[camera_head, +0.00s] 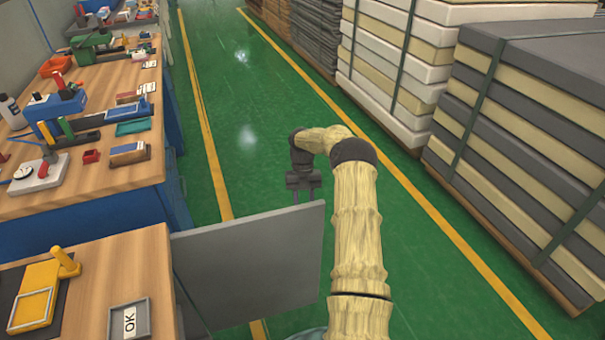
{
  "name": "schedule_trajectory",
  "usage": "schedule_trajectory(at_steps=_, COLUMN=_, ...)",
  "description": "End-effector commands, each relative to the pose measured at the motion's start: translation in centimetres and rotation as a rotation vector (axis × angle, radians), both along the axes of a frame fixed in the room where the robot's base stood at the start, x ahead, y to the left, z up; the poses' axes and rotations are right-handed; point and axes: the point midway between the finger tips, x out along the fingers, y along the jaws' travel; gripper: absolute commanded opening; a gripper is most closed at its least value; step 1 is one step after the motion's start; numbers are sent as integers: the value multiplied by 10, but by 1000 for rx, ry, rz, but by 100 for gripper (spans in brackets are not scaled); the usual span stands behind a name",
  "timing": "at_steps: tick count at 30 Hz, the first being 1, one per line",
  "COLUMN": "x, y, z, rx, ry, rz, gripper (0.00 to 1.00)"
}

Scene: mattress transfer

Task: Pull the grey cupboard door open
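The grey cupboard door (250,265) is a flat panel at the lower middle. It stands swung out from the blue cabinet under the near wooden bench, its free edge reaching into the aisle. My gripper (304,198) is beyond the door's upper right corner, pointing down, with its lower part close to or behind the top edge. Whether it touches the door I cannot tell. The fingers are small and partly hidden, so their opening is unclear. The door's handle is not visible. My arm passes just right of the door.
Wooden benches (150,240) with tools and trays line the left. Strapped stacks of grey and cream mattresses (530,120) on pallets line the right. The green floor aisle (245,100) between yellow lines is clear ahead.

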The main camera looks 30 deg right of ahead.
Motion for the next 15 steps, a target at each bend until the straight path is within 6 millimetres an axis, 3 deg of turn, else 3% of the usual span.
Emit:
schedule_trajectory(at_steps=6, x=17, y=-7, z=40, rx=-2, ry=-4, rz=0, gripper=32)
schedule_trajectory(at_steps=15, x=32, y=-13, z=79, rx=-1, ry=-1, rz=1, gripper=32)
